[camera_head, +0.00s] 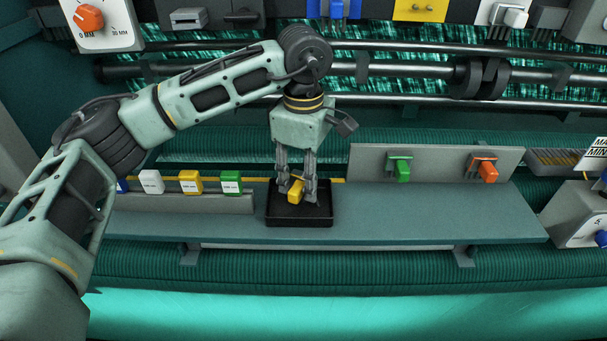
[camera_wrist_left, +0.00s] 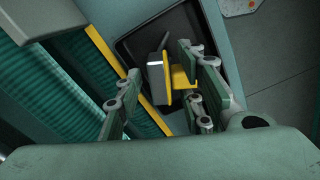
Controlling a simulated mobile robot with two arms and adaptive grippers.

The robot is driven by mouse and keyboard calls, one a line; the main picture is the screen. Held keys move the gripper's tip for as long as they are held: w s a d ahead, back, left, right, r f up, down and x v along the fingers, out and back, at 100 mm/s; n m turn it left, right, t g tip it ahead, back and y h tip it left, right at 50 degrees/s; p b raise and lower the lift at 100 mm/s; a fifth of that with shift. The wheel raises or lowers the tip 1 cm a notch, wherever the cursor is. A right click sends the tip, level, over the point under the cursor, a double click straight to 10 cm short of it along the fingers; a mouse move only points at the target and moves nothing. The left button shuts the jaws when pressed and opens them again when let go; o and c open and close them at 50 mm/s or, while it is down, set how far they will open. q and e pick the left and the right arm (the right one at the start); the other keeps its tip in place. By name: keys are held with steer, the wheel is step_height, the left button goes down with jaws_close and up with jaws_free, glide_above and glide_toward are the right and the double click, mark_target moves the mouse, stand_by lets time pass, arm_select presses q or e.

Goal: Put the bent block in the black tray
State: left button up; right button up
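The bent block (camera_head: 296,190) is yellow with a grey face. It is at the black tray (camera_head: 300,223), seen within the tray's outline in both views. I cannot tell whether it rests fully on the tray floor. My left gripper (camera_head: 297,194) points down over the tray, its fingers around the block. In the left wrist view the fingers (camera_wrist_left: 160,95) are spread wide, with the bent block (camera_wrist_left: 181,77) nearer the right-hand finger and a gap on the left. The black tray (camera_wrist_left: 137,48) shows beneath. My right gripper is not in view.
The tray stands on a grey shelf (camera_head: 420,221). White, yellow (camera_head: 190,182) and green labelled blocks stand left of it. A grey panel (camera_head: 438,164) with green and orange clips rises at the right. Rollers and bars run behind. The shelf right of the tray is clear.

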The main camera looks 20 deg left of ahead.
mark_target(304, 175)
arm_select(q)
steer(key=shift+r, duration=0.6)
step_height(304, 175, up, 11)
steer(key=b, duration=0.1)
steer(key=shift+b, duration=0.4)
steer(key=shift+r, duration=0.1)
